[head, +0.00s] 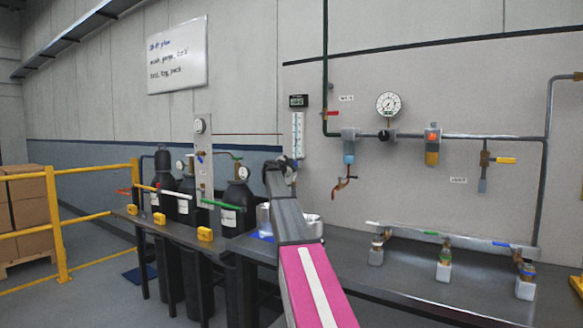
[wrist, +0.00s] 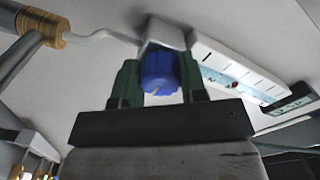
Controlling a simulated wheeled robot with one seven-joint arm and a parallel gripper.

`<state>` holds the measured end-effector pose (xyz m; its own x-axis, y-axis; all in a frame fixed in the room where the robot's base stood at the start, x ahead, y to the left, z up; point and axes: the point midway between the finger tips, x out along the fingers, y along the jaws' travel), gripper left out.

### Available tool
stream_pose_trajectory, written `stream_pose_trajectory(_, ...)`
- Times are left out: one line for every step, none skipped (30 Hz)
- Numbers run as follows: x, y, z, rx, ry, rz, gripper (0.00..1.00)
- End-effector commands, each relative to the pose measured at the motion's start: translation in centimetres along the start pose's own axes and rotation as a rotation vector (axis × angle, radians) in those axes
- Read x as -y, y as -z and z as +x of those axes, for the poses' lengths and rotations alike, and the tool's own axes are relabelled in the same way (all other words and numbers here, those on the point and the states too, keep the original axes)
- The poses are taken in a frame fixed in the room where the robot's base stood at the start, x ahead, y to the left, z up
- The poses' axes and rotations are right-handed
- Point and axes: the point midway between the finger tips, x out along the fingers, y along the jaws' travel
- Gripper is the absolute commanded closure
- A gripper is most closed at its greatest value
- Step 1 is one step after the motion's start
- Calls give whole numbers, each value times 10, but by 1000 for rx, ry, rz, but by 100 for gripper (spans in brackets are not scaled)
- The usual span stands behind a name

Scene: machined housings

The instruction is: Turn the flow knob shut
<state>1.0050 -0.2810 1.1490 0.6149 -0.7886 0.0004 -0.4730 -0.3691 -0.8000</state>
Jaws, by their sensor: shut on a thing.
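The flow knob is a blue ribbed knob (wrist: 160,68) in the wrist view, on a pale block below the white scaled flow meter (wrist: 235,75). My gripper (wrist: 159,82) has its two green fingers on either side of the knob and is shut on it. A small pale mark shows near the knob's lower edge. In the head view the flow meter (head: 298,135) hangs on the wall, and my gripper (head: 290,164) is at its lower end. The knob is hidden there behind the gripper.
A dark digital display (head: 299,100) sits above the meter. To the right are wall pipes with a round gauge (head: 388,104) and several valves. Black gas cylinders (head: 238,207) stand at left. A grey bench (head: 400,275) runs below my arm.

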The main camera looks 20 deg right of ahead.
Motion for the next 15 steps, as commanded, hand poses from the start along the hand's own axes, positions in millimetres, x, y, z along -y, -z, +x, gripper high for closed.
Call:
stream_pose_trajectory(-1, -1, -1, 2, 0, -44, 85)
stream_pose_trajectory(-1, -1, -1, 2, 0, -73, 85)
stream_pose_trajectory(-1, -1, -1, 2, 0, -111, 85)
stream_pose_trajectory(-1, -1, -1, 2, 0, -139, 85)
stream_pose_trajectory(-1, -1, -1, 2, 0, -167, 85)
stream_pose_trajectory(-1, -1, -1, 2, 0, -206, 85)
stream_pose_trajectory(-1, -1, -1, 2, 0, -234, 85)
stream_pose_trajectory(-1, -1, -1, 2, 0, -262, 85)
stream_pose_trajectory(-2, -1, -1, 2, 0, -300, 85)
stream_pose_trajectory(-2, -1, -1, 2, 0, -328, 85)
stream_pose_trajectory(-2, -1, -1, 2, 0, -355, 85)
stream_pose_trajectory(-2, -1, -1, 2, 0, -391, 85)
stream_pose_trajectory(-2, -1, -1, 2, 0, -418, 85)
stream_pose_trajectory(-2, -1, -1, 2, 0, -444, 85)
stream_pose_trajectory(-2, -1, -1, 2, 0, -477, 85)
